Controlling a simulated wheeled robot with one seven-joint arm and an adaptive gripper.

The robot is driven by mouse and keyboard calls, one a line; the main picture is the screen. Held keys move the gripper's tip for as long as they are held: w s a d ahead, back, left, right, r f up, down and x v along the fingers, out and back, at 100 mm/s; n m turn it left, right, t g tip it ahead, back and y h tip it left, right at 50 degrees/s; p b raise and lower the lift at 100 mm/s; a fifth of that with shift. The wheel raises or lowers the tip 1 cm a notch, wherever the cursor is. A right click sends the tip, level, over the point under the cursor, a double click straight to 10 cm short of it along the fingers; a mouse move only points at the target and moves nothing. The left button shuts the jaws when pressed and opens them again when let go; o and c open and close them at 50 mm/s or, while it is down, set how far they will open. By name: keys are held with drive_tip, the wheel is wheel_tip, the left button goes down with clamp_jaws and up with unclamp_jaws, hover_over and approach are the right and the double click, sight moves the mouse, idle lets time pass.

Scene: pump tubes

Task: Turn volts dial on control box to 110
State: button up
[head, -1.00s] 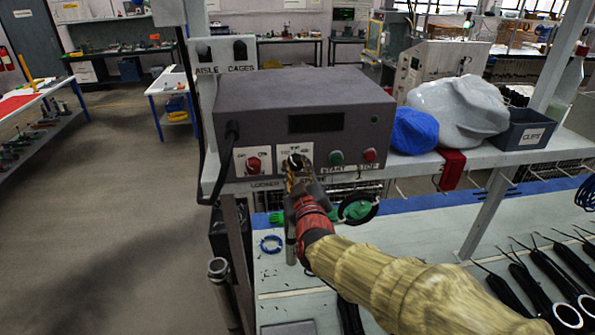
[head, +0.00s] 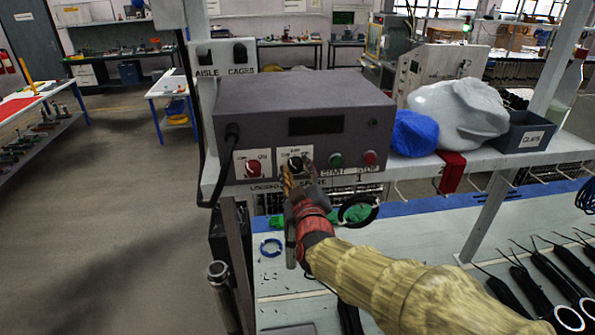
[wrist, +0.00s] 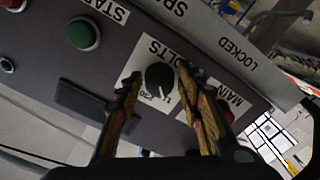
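The grey control box (head: 305,110) stands on the shelf. Its black volts dial (head: 296,164) sits on a white label in the middle of the front. In the wrist view the volts dial (wrist: 159,79) is close, and its white pointer line points down toward a partly hidden number. My gripper (head: 290,180) is at the dial from below and in front. In the wrist view my gripper (wrist: 159,75) is open, with one finger on each side of the dial. Small gaps seem to show, but contact is hard to tell.
The red main knob (head: 253,168) is left of the volts dial. The green start button (head: 336,160) and red stop button (head: 370,158) are to its right. A blue bag (head: 413,135) and a grey bin (head: 523,131) stand right of the box. A cable hangs at the box's left.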

drive_tip(key=shift+o, duration=0.6)
drive_tip(key=v, duration=1.2)
